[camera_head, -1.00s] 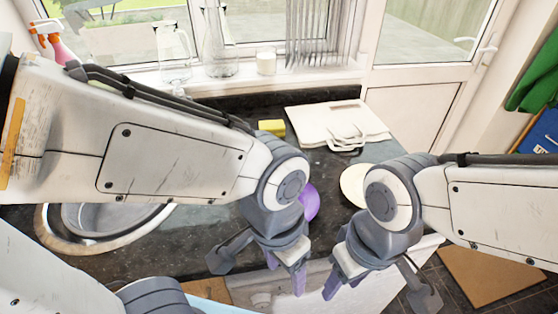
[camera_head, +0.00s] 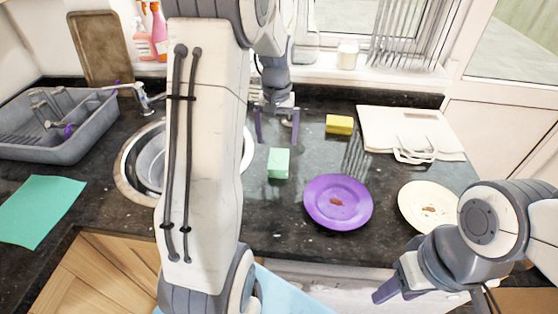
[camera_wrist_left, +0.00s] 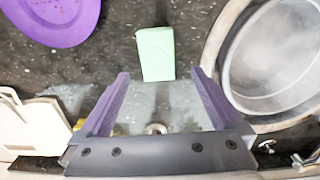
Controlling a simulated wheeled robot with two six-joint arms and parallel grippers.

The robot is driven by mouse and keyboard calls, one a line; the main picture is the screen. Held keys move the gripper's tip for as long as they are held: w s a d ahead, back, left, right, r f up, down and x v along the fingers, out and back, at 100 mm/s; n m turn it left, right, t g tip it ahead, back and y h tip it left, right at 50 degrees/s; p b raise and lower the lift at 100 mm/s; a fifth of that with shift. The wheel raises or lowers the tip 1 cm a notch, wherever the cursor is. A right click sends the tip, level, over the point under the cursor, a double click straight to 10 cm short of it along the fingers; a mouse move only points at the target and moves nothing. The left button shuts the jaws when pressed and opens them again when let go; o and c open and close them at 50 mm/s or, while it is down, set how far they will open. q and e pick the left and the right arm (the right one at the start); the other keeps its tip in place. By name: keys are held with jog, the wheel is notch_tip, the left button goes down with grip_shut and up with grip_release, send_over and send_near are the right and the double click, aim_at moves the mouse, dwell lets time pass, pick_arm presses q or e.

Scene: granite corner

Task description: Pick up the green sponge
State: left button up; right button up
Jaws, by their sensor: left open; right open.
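The green sponge (camera_head: 279,163) is a pale green block on the dark granite counter, between the sink and the purple plate. In the left wrist view the sponge (camera_wrist_left: 155,53) lies just beyond the fingertips, near the middle of the gap between them. My left gripper (camera_head: 277,137) is open and empty, close behind the sponge in the head view; its purple fingers also show in the left wrist view (camera_wrist_left: 160,77). My right gripper (camera_head: 398,288) is at the lower right, in front of the counter, and holds nothing visible.
A purple plate (camera_head: 322,217) and a cream plate (camera_head: 418,222), each with a brown item, lie right of the sponge. A yellow sponge (camera_head: 339,125) and white boards (camera_head: 432,125) lie behind. The round sink (camera_head: 127,181) is left, partly hidden by my arm. A grey dish rack (camera_head: 88,139) stands further left.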

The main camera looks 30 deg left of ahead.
aim_at(279, 158)
pick_arm(q)
jog(key=f, duration=0.3)
jog(key=f+p, duration=0.1)
jog(key=f, duration=0.5)
jog(key=shift+d, duration=0.25)
jog(key=shift+r, duration=0.1)
jog(key=c, duration=1.3)
jog(key=shift+r, duration=0.1)
